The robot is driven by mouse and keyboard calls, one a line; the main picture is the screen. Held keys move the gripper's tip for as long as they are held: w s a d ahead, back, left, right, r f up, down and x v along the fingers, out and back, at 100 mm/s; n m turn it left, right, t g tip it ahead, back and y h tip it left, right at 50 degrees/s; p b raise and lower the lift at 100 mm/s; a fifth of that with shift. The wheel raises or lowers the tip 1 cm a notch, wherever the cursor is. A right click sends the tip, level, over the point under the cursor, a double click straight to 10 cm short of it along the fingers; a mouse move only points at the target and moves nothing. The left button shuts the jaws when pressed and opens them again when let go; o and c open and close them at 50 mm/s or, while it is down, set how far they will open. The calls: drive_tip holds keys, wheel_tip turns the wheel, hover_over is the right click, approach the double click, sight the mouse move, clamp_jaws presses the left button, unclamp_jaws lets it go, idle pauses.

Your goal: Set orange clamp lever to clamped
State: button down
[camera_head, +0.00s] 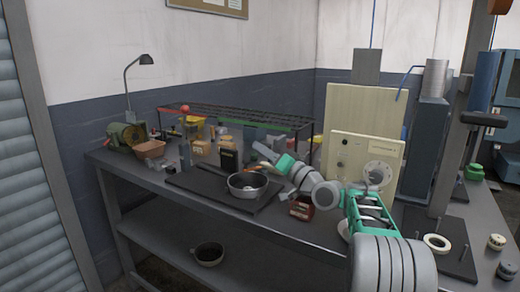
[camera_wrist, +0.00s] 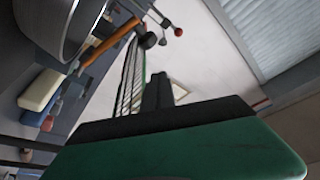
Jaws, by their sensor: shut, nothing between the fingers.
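A long orange bar (camera_wrist: 108,42) shows beside a round pan in the wrist view. It may be the clamp lever, but I cannot tell for sure, nor which position it is set to. The pan (camera_head: 236,192) sits on a dark board on the bench in the head view and also shows in the wrist view (camera_wrist: 38,26). My gripper (camera_head: 260,167) is above the right rear of the pan, its fingers small in the head view. In the wrist view its dark fingers (camera_wrist: 157,90) are together and empty, apart from the bar.
A wire rack (camera_head: 240,118) with bins stands behind the board. A red box (camera_head: 301,208) is on the bench right of the pan. A pale panel machine (camera_head: 362,135) stands behind my arm. A desk lamp (camera_head: 146,59) is at the far left. The board's left part is mostly clear.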

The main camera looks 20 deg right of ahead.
drive_tip(key=v, duration=0.7)
